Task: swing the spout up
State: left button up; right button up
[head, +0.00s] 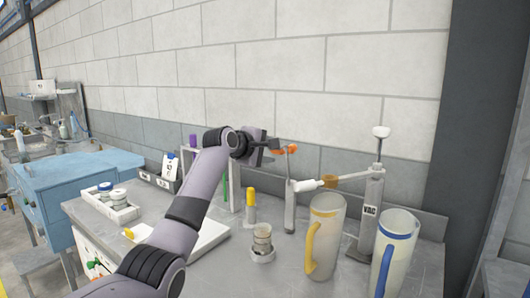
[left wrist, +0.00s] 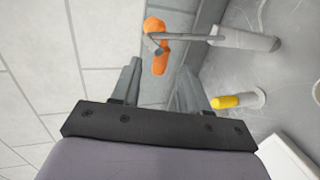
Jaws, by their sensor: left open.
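The spout (head: 291,149) is a thin grey arm with orange parts at the top of an upright grey post (head: 290,207) on the bench. In the left wrist view the spout's orange end (left wrist: 156,46) lies just beyond and partly between my fingertips. A thin grey bar runs from it to the post (left wrist: 245,38). My left gripper (head: 270,146) is open and empty, level with the orange end and close on its left. It also shows in the left wrist view (left wrist: 159,70). Whether a finger touches the spout I cannot tell. My right gripper is out of view.
A yellow-capped tube (head: 250,207), a small clear jar (head: 262,243), a VAC pump (head: 372,212) and two measuring jugs, yellow-handled (head: 324,240) and blue-handled (head: 398,250), stand nearby. The block wall (head: 330,80) rises close behind.

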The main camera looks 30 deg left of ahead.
pick_arm(q)
jog(key=shift+v, duration=0.8)
